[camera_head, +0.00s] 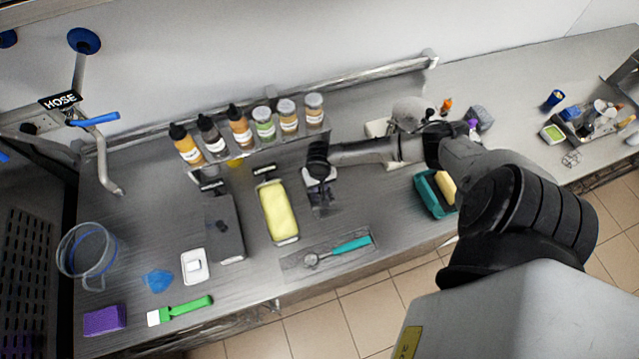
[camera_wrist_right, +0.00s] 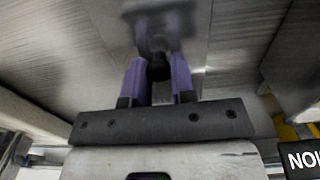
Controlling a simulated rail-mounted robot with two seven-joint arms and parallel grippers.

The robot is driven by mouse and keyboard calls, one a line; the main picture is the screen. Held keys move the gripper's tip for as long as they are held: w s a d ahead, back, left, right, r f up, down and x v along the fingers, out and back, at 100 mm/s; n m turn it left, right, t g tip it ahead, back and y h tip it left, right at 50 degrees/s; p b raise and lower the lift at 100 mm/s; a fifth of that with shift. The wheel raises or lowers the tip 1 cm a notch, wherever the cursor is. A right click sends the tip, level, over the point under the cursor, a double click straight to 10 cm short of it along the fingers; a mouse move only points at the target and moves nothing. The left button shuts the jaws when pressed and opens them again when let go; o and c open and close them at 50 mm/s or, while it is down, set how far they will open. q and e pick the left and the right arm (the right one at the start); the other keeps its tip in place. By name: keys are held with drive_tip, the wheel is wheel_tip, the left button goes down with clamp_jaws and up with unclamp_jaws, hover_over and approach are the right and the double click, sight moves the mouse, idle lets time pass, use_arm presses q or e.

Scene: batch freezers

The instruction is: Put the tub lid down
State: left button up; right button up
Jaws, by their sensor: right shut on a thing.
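My right gripper (camera_head: 320,187) hangs over the counter, just right of the yellow-filled tub (camera_head: 279,212), whose top is uncovered. In the right wrist view its two purple fingers (camera_wrist_right: 158,78) are shut on the dark knob (camera_wrist_right: 159,68) of a grey lid (camera_wrist_right: 190,22). The lid (camera_head: 322,207) shows only partly below the gripper in the head view; I cannot tell whether it touches the counter. A dark grey tub (camera_head: 226,240) with a black knob on top stands left of the yellow one. My left gripper is out of view.
Several bottles and jars (camera_head: 263,122) stand on a shelf behind. A teal-handled scoop (camera_head: 350,245) lies on a mat in front. A white dish (camera_head: 195,267), blue cloth (camera_head: 158,281), green-handled tool (camera_head: 185,308) and clear pitcher (camera_head: 85,255) are at left; a teal container (camera_head: 430,195) is at right.

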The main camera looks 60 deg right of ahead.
drive_tip(key=shift+f, duration=0.1)
drive_tip(key=o, duration=0.9)
wheel_tip(320, 180, up, 10)
drive_tip(key=s+a+n+t+y, duration=0.1)
drive_tip(key=s+a+n, duration=0.3)
drive_tip(key=a, duration=0.5)
drive_tip(key=s+a+n+t+y, duration=0.1)
drive_tip(key=s+a+n, duration=0.2)
drive_tip(key=a, duration=0.5)
drive_tip(key=s+a+r+n+t+h, duration=0.1)
drive_tip(key=s+a+r+n, duration=0.2)
drive_tip(key=s, duration=0.5)
drive_tip(key=shift+s+a+r+n+t+h+p, duration=0.15)
drive_tip(key=shift+a+r+n+t+h+p, duration=0.2)
drive_tip(key=shift+a+r, duration=0.4)
